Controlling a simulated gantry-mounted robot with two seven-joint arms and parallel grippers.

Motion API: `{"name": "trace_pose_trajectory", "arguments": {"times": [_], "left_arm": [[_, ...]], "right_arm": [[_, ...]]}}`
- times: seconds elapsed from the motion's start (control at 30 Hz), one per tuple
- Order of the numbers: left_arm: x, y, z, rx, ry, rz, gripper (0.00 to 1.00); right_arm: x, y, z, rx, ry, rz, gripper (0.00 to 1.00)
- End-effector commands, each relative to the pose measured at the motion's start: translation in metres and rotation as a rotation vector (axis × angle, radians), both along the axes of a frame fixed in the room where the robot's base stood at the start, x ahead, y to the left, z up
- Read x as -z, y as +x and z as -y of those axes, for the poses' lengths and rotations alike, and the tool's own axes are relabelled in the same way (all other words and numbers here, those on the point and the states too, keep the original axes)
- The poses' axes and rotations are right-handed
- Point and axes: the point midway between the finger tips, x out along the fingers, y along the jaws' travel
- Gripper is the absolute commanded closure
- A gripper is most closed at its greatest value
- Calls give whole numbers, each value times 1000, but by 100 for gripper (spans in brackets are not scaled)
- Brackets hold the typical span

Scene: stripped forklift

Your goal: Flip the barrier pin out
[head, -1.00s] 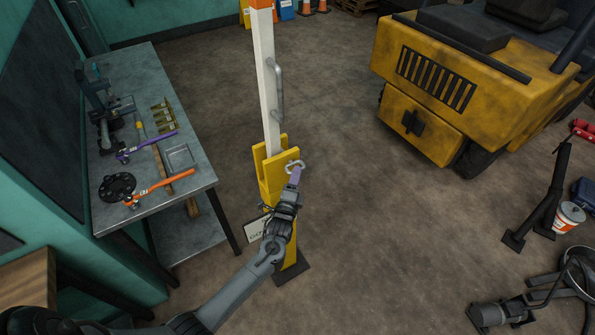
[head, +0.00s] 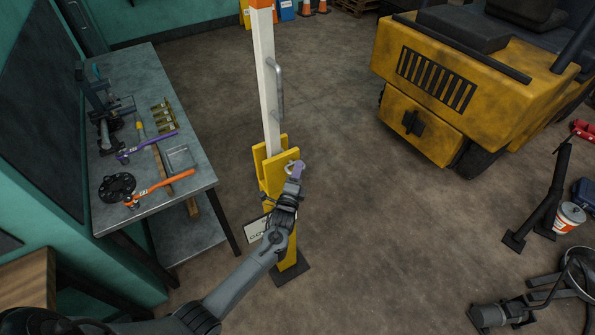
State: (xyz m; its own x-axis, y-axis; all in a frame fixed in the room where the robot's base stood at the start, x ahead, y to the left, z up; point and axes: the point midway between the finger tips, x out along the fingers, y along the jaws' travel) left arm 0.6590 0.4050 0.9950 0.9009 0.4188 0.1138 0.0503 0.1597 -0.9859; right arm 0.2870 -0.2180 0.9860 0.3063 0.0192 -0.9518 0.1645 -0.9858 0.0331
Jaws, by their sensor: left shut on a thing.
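The barrier's yellow post (head: 272,182) stands on a dark base plate on the floor. Its white arm (head: 266,85) with a grey handle (head: 278,88) stands upright in the post's fork. The barrier pin (head: 293,165), a small metal ring or loop, shows at the right side of the post's top. The gripper covers part of the pin and the post. My right gripper is not in view.
A metal workbench (head: 196,172) with tools and an orange-handled tool (head: 160,187) stands to the left. A white sign (head: 257,230) hangs at the post. A yellow forklift (head: 435,85) stands at the back right.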

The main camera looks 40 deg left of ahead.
Motion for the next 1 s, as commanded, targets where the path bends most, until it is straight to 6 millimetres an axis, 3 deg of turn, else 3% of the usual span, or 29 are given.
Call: {"name": "trace_pose_trajectory", "arguments": {"times": [0.23,0.5,0.6,0.9,0.93,1.0], "left_arm": [[-3,-1,6,1,1,5,100],[-5,-19,54,1,3,5,100],[-4,-22,63,0,3,7,100],[-4,-23,66,-1,3,10,100],[-4,-23,66,-1,3,10,78],[-4,-23,66,0,3,9,68]], "right_arm": [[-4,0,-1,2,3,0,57],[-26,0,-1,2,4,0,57],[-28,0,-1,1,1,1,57],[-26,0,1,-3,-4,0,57],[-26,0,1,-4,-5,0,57],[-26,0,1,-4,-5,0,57]]}}
